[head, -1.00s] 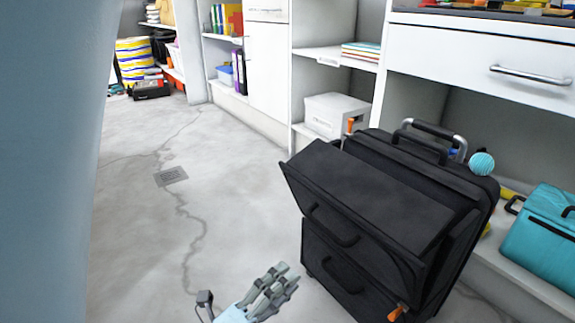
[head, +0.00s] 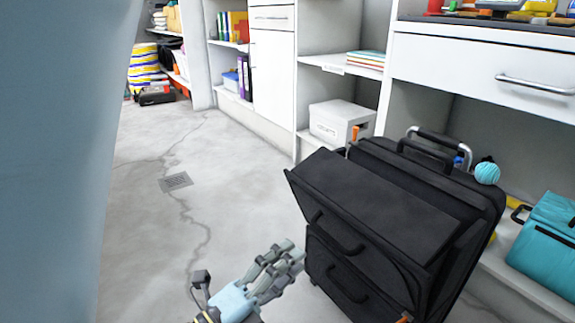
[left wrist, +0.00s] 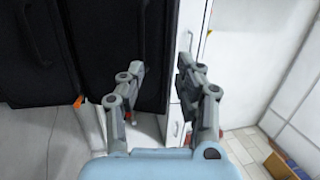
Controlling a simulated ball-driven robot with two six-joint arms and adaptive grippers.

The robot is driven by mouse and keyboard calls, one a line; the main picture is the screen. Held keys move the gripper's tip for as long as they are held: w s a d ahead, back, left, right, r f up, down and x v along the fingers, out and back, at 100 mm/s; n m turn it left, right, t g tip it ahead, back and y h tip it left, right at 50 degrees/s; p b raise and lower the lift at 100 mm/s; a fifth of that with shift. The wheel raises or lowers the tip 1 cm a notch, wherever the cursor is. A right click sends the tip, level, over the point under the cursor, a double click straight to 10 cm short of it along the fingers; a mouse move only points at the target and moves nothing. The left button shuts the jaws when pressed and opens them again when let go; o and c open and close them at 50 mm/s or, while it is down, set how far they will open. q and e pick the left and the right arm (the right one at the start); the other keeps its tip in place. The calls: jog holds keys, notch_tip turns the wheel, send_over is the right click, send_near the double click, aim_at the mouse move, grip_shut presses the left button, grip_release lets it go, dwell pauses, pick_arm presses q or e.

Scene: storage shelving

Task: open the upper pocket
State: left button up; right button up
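A black suitcase (head: 470,215) stands upright at the right of the head view, with two front pockets, one above the other. The upper pocket (head: 375,195) is tilted out at its top from the suitcase body, and a dark handle (head: 338,232) is on its front. The lower pocket (head: 325,262) has a similar handle (head: 346,284). My left gripper (head: 291,257) is just left of the pockets, low in the picture, and looks empty. In the left wrist view its fingers (left wrist: 160,75) are spread apart, with black panels (left wrist: 75,50) beyond them. My right gripper is not in view.
White shelving with a drawer (head: 490,72) stands behind the suitcase. A white box (head: 338,122) and a teal bag (head: 548,235) sit on low shelves. A teal ball (head: 487,173) shows beside the suitcase's top. The floor to the left (head: 150,250) is clear.

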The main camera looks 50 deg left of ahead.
pick_arm(q)
notch_tip(320, 180, up, 2)
jog(key=shift+r, duration=0.2)
